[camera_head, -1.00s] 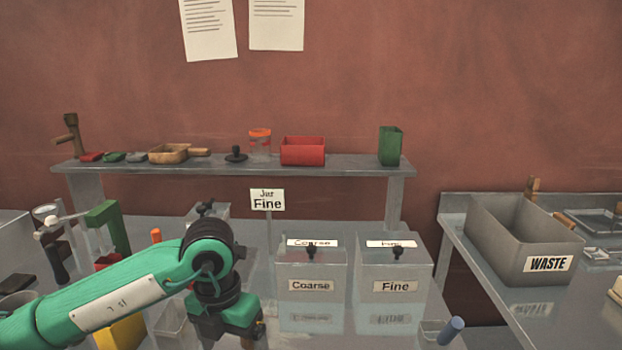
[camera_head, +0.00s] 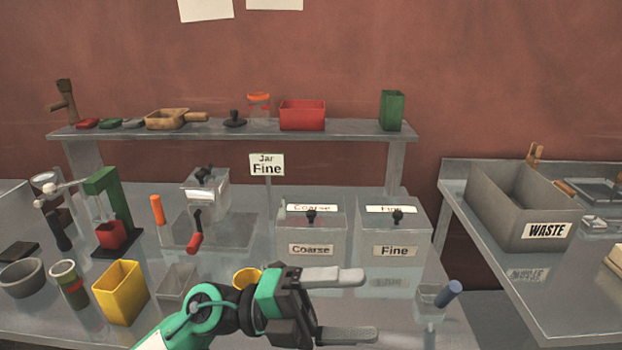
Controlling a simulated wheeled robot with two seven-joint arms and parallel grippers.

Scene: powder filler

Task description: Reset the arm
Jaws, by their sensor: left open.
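My left gripper (camera_head: 352,304) is in the lower middle of the head view. Its two grey fingers point right and stand well apart, with nothing between them. It is above the front part of the metal table, in front of the Coarse bin (camera_head: 311,249) and the Fine bin (camera_head: 394,250). Its green and black wrist covers part of a small yellow cup (camera_head: 246,277). My right gripper is out of view.
A yellow container (camera_head: 121,292), a clear tray (camera_head: 178,281), a grey bowl (camera_head: 22,277) and a green press (camera_head: 111,207) stand at the left. A blue-handled tool (camera_head: 448,293) leans in a small box at right. The WASTE bin (camera_head: 516,203) sits on the side table.

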